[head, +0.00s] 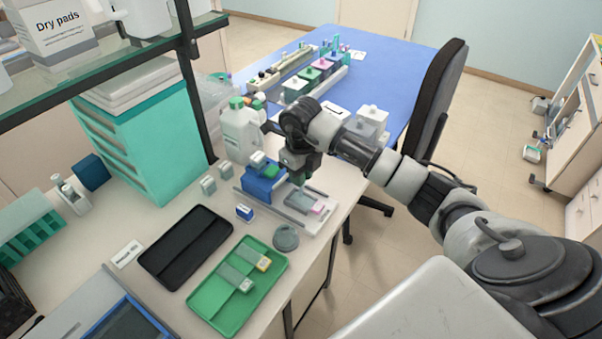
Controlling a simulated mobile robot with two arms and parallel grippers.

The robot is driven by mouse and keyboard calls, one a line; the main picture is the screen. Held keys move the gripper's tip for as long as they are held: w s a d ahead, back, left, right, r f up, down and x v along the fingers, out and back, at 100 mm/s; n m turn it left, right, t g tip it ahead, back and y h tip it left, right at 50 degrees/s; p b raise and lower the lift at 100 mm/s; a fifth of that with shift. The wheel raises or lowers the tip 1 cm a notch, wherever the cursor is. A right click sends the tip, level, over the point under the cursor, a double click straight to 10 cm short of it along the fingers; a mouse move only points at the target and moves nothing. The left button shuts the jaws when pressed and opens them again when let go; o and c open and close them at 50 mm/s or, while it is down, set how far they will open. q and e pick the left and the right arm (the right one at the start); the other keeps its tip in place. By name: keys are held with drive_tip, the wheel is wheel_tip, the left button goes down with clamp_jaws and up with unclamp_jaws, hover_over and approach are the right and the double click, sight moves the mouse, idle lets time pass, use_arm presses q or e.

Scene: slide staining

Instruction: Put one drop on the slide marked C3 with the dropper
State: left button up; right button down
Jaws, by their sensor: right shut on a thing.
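My right gripper (300,167) comes in from the right and is shut on the dropper, which is mostly hidden by the jaws. A slide with a pink end (317,208) lies on this stand, below the gripper. Two more slides lie in the green tray (212,308): one with a yellow end (264,264) and one with a pale end (246,286). The marks on the slides are too small to read. My left gripper is out of view.
A black tray (186,248) and a grey round lid (285,238) lie near the green tray. A blue holder (262,186) and a white bottle with a green cap (240,132) stand behind. A glass shelf (110,66) overhangs the left. A blue table (390,70) with jars stands beyond.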

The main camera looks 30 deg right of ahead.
drive_tip(key=shift+f+b, duration=0.3)
idle(1.2)
drive_tip(key=shift+r+p, duration=2.3)
drive_tip(key=shift+r, duration=1.25)
drive_tip(key=shift+f, duration=0.1)
